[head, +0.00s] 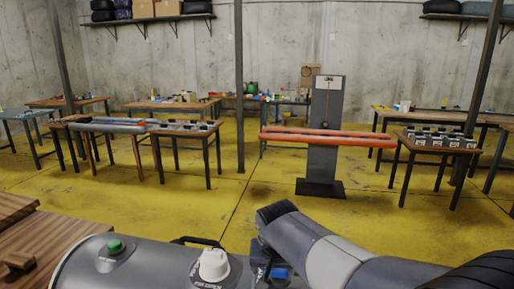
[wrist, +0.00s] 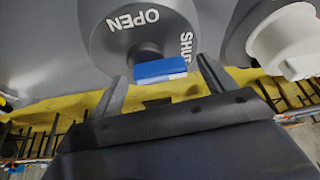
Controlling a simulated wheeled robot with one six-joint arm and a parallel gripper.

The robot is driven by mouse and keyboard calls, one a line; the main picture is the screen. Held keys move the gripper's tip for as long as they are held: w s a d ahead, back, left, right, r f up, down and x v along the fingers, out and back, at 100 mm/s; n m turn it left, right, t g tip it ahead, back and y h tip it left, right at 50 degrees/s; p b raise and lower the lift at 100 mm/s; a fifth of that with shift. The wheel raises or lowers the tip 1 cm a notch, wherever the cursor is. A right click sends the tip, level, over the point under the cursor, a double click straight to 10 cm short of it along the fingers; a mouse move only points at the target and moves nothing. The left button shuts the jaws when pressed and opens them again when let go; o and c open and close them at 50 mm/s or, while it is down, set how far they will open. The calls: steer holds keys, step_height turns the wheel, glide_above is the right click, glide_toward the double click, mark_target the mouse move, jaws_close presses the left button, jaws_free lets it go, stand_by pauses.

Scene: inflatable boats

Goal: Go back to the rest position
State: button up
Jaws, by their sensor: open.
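My gripper (wrist: 163,82) is open in the wrist view. Its two fingers stand on either side of a blue handle (wrist: 160,70) on a round grey valve face (wrist: 130,38) marked OPEN and SHUT. A gap shows between the handle and each finger; whether anything touches is hard to tell. In the head view my arm (head: 310,245) reaches down to the right end of a grey tank (head: 150,268), where the blue handle (head: 278,272) shows beside it. The gripper itself is mostly hidden there.
The tank carries a green button (head: 115,246) and a white knob (head: 213,265). A wooden table (head: 60,245) lies at the left. Beyond is open yellow floor, then tables, a dark stand (head: 325,130) and long orange tubes (head: 330,137).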

steer(key=shift+s+d+n+y, duration=0.15)
steer(key=shift+n+y, duration=0.35)
steer(key=shift+n, duration=0.7)
steer(key=shift+s+d+n+y, duration=0.1)
steer(key=shift+n+y, duration=0.4)
steer(key=shift+n, duration=0.7)
steer(key=shift+s+d+n+g+y+b, duration=0.1)
steer(key=shift+n+g+y+b, duration=0.25)
steer(key=shift+n, duration=0.7)
steer(key=shift+s+d+n+g+y+b, duration=0.1)
steer(key=shift+n+g+y+b, duration=0.2)
steer(key=shift+n, duration=0.75)
steer(key=n, duration=0.1)
steer(key=n+g+y, duration=0.1)
steer(key=n, duration=0.1)
steer(key=shift+d+n, duration=0.2)
steer(key=shift+n, duration=0.1)
steer(key=n, duration=0.1)
steer(key=n+g, duration=0.1)
steer(key=n, duration=0.2)
steer(key=shift+d+g+y+p, duration=0.25)
steer(key=shift+d+y+p, duration=0.05)
steer(key=shift+y+p, duration=0.1)
steer(key=shift+v, duration=1.5)
steer(key=shift+s+r, duration=0.1)
steer(key=shift+r, duration=0.05)
